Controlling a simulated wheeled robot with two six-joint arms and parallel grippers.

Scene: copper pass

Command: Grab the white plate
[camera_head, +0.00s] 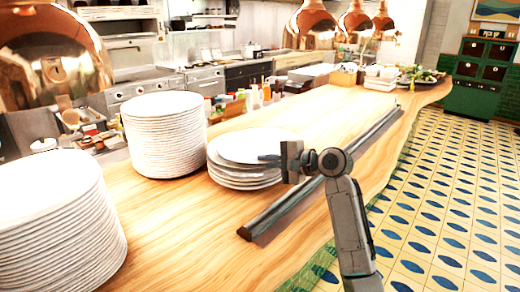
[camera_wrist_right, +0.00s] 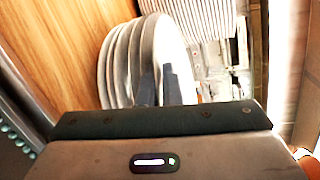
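A short stack of white plates stands on the wooden counter, and its top white plate (camera_head: 258,144) sits shifted to the right of the plates below (camera_head: 225,174). In the right wrist view this top plate (camera_wrist_right: 172,40) is seen at a steep angle. My right gripper (camera_head: 270,158) reaches in from the right at the plate's near right rim. Its two fingers (camera_wrist_right: 158,88) are close together with the rim between them. They look closed on it, though the contact itself is hard to see. My left gripper is not in view.
A tall plate stack (camera_head: 165,138) stands left of the short one, and another (camera_head: 55,225) is at the near left. Copper lamps (camera_head: 315,20) hang above.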

